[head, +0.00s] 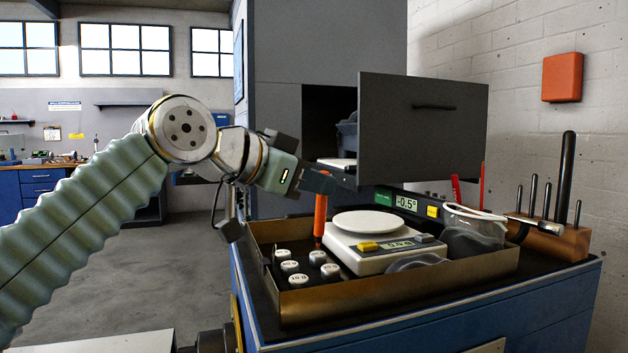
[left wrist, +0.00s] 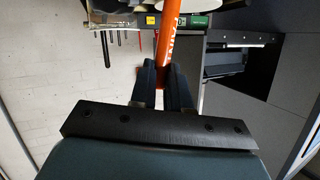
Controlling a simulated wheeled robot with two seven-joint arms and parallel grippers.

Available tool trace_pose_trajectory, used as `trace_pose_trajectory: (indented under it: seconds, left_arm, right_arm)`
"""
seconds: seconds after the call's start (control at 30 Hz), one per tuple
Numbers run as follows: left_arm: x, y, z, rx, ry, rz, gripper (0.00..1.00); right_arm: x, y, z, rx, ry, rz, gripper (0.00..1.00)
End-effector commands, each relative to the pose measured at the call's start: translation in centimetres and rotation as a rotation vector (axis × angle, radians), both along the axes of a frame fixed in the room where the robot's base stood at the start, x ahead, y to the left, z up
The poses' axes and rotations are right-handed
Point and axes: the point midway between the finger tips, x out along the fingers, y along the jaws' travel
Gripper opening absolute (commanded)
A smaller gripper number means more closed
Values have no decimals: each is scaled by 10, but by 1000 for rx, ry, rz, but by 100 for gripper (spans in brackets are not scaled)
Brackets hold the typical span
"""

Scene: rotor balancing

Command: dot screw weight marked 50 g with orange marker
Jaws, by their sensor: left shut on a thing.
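My left gripper (head: 318,182) is shut on an orange marker (head: 320,217), which hangs nearly upright with its lower end down. In the left wrist view the marker (left wrist: 166,38) sits between the two dark fingers (left wrist: 162,85). Several screw weights with white tops stand in the tray's left part. The marker's lower end is at or just above the back right weight (head: 317,257); I cannot tell whether they touch. Other weights are at the back left (head: 282,253), middle left (head: 290,266), right (head: 330,270) and front (head: 299,281). Their markings are too small to read surely.
A brass-coloured tray (head: 400,293) on a blue cabinet (head: 420,325) holds the weights and a white scale (head: 365,262) with a round pan. A green-labelled level display (head: 398,202) is behind. A wooden rack of dark rods (head: 553,240) stands right. A grey panel (head: 422,125) rises behind.

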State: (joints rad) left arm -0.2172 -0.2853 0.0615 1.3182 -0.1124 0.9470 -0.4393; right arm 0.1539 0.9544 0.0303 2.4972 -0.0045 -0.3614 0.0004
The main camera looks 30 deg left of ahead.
Motion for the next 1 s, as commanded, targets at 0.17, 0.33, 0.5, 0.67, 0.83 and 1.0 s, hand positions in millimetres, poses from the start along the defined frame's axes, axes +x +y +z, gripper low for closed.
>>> trace_pose_trajectory:
  seconds: [0.17, 0.33, 0.5, 0.67, 0.83, 1.0]
  left_arm:
    - [0, 0, -3, 0, 0, 0, 0]
    - [0, 0, -5, 0, 0, 0, 0]
    - [0, 0, -7, 0, 0, 0, 0]
    - [0, 0, -9, 0, 0, 0, 0]
    - [0, 0, -11, 0, 0, 0, 0]
    - [0, 0, -13, 0, 0, 0, 0]
  right_arm:
    - [0, 0, -3, 0, 0, 0, 43]
    - [0, 0, -5, 0, 0, 0, 43]
    - [0, 0, -6, 0, 0, 0, 43]
    - [0, 0, -8, 0, 0, 0, 43]
    - [0, 0, -10, 0, 0, 0, 43]
    - [0, 0, -12, 0, 0, 0, 43]
